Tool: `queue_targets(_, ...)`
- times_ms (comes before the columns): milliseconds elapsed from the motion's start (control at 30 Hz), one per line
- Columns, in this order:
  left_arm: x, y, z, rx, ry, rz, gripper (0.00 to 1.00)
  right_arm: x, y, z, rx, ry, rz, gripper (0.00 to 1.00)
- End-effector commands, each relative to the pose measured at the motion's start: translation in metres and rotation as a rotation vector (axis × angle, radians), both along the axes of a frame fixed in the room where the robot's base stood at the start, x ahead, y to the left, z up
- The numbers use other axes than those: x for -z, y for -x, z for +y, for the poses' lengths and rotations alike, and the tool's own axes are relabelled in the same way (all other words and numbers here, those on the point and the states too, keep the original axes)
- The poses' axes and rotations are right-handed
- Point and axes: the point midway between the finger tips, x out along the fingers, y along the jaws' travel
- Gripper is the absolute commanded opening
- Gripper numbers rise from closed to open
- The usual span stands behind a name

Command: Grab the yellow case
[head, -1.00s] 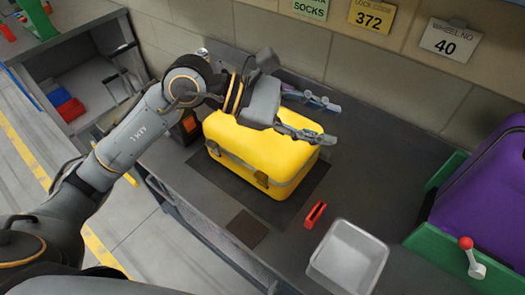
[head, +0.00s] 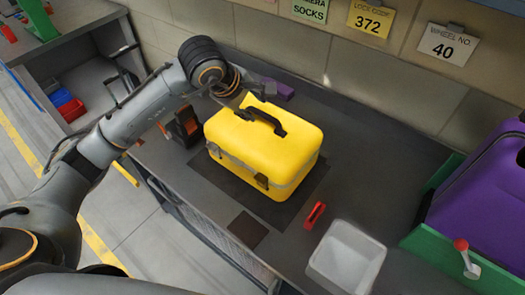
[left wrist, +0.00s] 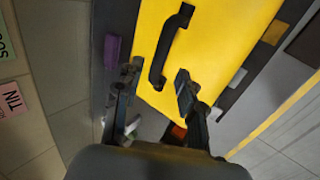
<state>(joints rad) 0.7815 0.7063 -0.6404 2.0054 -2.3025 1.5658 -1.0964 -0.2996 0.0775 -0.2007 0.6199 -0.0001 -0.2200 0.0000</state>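The yellow case (head: 270,160) stands closed on a dark mat on the bench, with a black handle (head: 262,121) on its top. In the left wrist view, the case (left wrist: 215,40) fills the upper middle and its handle (left wrist: 172,45) lies just ahead of the fingertips. My left gripper (head: 250,92) is at the far left edge of the case top, partly hidden in the head view. My right gripper is in neither view.
A red clip-like item (head: 315,215) and a white bin (head: 347,256) stand right of the case. A small purple object (head: 281,90) lies behind it. A purple suitcase (head: 485,195) in a green frame stands at the right.

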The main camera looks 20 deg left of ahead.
Motion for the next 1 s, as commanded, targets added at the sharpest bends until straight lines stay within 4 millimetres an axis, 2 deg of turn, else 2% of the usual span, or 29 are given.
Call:
queue_targets(167,0.009,-0.006,-0.003,0.0,0.001,0.004,0.39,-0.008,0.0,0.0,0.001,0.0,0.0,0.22)
queue_targets(300,0.026,-0.017,-0.007,-0.001,0.003,0.008,0.39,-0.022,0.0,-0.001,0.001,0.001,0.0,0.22)
queue_targets(433,0.041,-0.026,-0.01,0.0,0.003,0.003,0.39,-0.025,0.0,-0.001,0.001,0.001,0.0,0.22)
queue_targets(733,0.048,-0.03,-0.011,0.001,-0.001,0.0,0.39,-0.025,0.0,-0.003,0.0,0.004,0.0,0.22)
queue_targets(767,0.048,-0.03,-0.011,0.001,-0.001,0.0,0.35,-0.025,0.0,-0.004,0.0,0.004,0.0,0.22)
queue_targets(933,0.047,-0.03,-0.011,0.001,-0.001,0.0,0.0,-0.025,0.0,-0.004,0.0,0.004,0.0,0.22)
queue_targets(1000,0.047,-0.03,-0.011,0.001,-0.001,0.0,0.0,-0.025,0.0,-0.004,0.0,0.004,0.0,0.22)
